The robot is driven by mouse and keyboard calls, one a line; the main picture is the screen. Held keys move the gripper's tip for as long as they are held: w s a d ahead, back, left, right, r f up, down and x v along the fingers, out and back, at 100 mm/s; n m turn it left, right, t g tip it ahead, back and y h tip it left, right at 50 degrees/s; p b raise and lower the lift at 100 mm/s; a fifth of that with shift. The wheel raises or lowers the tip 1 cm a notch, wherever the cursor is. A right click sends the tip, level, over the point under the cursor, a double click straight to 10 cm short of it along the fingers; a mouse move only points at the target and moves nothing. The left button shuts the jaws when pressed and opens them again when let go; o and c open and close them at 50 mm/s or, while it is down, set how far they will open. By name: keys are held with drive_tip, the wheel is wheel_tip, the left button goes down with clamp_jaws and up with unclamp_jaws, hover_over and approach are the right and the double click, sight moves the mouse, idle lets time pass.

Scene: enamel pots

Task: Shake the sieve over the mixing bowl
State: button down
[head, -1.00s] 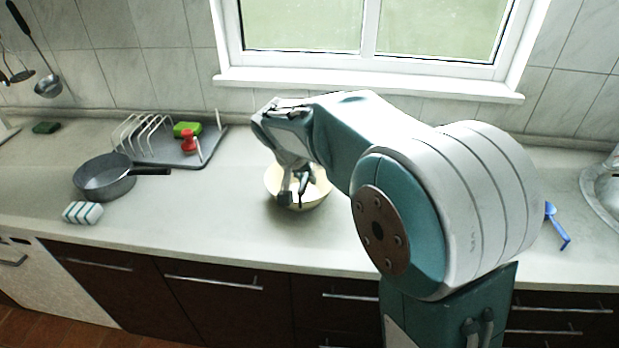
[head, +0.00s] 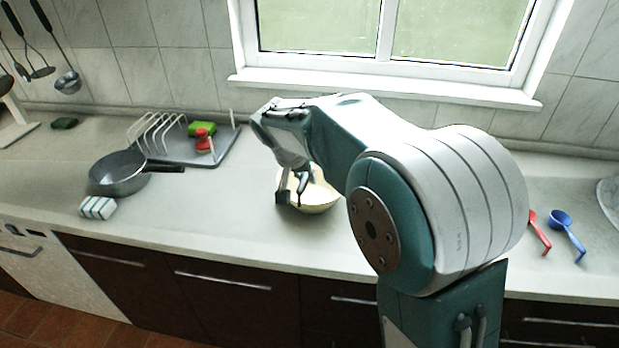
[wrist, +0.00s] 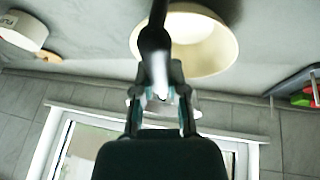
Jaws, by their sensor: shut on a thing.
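The cream mixing bowl (head: 320,198) stands on the counter, and it also fills the top middle of the wrist view (wrist: 215,50). My gripper (head: 293,188) is low at the bowl's left side, with its fingers in front of the bowl's rim in the head view. In the wrist view my gripper (wrist: 158,80) is shut on a dark handle (wrist: 155,38), which I take to be the sieve's. A pale, shiny piece shows between the fingers. The sieve's mesh cannot be made out, and my arm and fingers hide part of the bowl.
To the left are a dark pan (head: 120,176), a striped block (head: 98,208) and a rack (head: 160,132) with a red item (head: 203,138) and a green sponge (head: 204,128). A red spoon (head: 540,232) and a blue spoon (head: 566,232) lie right.

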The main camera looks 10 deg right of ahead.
drive_tip(key=shift+w+a, duration=0.25)
drive_tip(key=shift+a, duration=0.55)
drive_tip(key=shift+w+f, duration=0.1)
drive_tip(key=shift+f, duration=1.95)
